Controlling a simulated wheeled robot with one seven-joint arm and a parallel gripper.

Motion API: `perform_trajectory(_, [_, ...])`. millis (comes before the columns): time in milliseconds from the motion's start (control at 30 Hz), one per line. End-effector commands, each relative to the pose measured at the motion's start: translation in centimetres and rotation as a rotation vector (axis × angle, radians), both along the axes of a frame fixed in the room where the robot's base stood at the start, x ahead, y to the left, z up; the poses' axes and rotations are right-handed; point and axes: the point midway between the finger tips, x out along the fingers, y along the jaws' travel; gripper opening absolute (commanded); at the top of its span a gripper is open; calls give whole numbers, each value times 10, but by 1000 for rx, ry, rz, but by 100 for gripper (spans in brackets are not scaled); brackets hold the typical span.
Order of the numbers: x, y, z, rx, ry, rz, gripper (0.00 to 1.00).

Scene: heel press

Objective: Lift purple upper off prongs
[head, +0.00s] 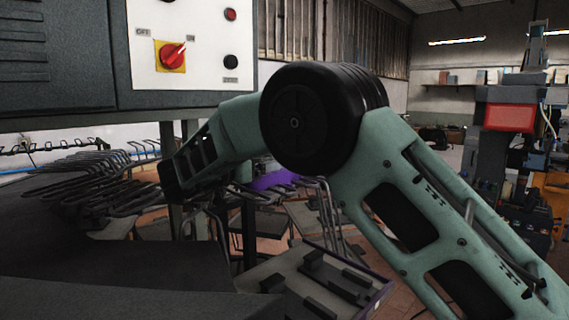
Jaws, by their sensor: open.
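A purple piece (272,180), likely the upper, shows in the middle of the head view, low behind my arm. Only a small part of it is visible; my arm's black joint and green links cover what lies above and beside it. Thin grey metal prongs (325,205) stand close to its right. I cannot tell whether it rests on them. My arm reaches from the lower right over to the left, ending in a dark block left of the purple piece. I cannot make out my gripper's fingers.
A grey machine cabinet with a white switch panel (190,75) and red knob fills the upper left. Racks of bent metal rods (90,185) stand at left. A purple-edged tray with black bars (335,280) is at the lower middle. Another machine with a red box (510,118) stands at right.

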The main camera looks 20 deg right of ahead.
Motion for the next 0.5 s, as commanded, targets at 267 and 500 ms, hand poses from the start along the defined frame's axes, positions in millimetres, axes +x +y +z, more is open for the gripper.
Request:
perform_trajectory(267, [0, 0, 0, 0, 0, 0, 27])
perform_trajectory(500, [0, 0, 1, -1, -1, 0, 28])
